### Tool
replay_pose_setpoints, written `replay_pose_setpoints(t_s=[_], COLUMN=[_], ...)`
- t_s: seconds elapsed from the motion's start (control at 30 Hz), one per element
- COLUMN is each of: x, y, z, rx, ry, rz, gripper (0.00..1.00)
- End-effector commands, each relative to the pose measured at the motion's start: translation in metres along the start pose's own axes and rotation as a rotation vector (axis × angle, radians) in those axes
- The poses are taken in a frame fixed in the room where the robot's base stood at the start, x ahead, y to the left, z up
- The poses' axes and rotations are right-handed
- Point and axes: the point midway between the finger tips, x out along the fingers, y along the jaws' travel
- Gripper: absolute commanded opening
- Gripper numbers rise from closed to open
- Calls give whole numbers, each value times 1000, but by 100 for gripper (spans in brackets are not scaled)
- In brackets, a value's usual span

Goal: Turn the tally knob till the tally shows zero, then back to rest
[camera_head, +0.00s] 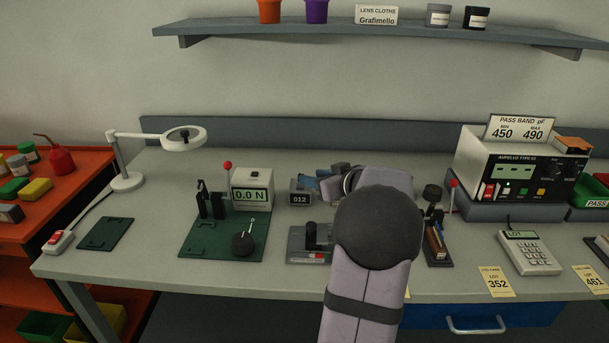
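The tally (300,199) is a small dark box with a pale-framed face reading 012, standing mid-bench to the right of the force gauge. Its knob cannot be made out; the tally's right side is close to my wrist. My gripper (322,184) is beside and just right of the tally, at the end of my arm, which reaches in from the bottom and bends left. The fingers are small, dark and mixed with blue-grey parts, so I cannot tell whether they are open or touch the knob.
A gauge reading 0.0 N (252,190) stands on a green mat (195,250) left of the tally. A dark fixture (310,240) sits in front. A white lamp (128,180) is at left; a tester (525,165) and calculator (530,255) are at right.

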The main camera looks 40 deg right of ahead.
Motion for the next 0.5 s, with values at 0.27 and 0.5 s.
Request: replay_pose_setpoints(t_s=[0.27,0.5], x=[36,55], y=[-1,-1], z=[-1,0], rx=[1,1], ry=[-3,-2], rz=[-2,0], gripper=[33,33])
